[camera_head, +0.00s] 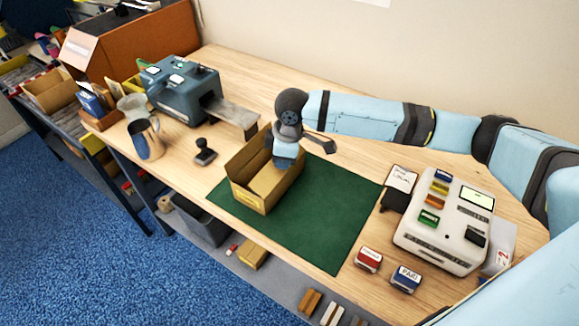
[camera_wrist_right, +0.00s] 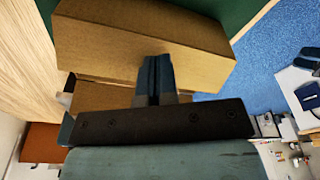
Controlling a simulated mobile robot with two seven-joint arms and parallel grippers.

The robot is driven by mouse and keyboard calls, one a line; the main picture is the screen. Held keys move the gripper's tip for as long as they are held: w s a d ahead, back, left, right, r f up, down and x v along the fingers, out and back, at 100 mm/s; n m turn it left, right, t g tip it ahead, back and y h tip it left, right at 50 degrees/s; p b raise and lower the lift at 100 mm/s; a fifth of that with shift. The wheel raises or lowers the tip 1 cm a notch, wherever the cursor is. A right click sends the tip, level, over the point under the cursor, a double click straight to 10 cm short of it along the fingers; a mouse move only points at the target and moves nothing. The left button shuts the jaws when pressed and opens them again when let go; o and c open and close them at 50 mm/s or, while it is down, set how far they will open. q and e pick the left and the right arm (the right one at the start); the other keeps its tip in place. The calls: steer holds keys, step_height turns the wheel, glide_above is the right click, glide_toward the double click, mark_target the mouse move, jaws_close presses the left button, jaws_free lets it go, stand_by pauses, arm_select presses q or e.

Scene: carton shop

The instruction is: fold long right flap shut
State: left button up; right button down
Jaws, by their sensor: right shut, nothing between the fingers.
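The open brown carton (camera_head: 248,199) stands on the green mat (camera_head: 325,215), with a tall panel upright along its left side. My right gripper (camera_head: 283,163) is over the right part of the carton, pointing down, and its body hides much of that side and the opening. In the right wrist view, the shut, empty fingers (camera_wrist_right: 157,70) lie in front of a broad brown carton panel (camera_wrist_right: 120,42). I cannot tell whether they touch it, or at what angle the long right flap stands. My left gripper is not in view.
A white keyed device (camera_head: 440,225) and red (camera_head: 368,260) and blue (camera_head: 405,278) blocks are at right. The mat's right half is clear.

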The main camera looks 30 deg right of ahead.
steer(key=shift+w+a+f, duration=0.35)
steer(key=shift+w, duration=0.15)
steer(key=shift+f, duration=0.1)
steer(key=shift+w+f+p, duration=0.1)
steer(key=shift+f+p, duration=0.05)
steer(key=shift+p, duration=0.15)
steer(key=shift+r+p, duration=0.75)
steer(key=shift+p, duration=0.15)
step_height(320, 180, up, 6)
steer(key=p, duration=0.6)
steer(key=shift+f+p, duration=0.15)
steer(key=shift+p, duration=0.2)
steer(key=shift+f, duration=0.1)
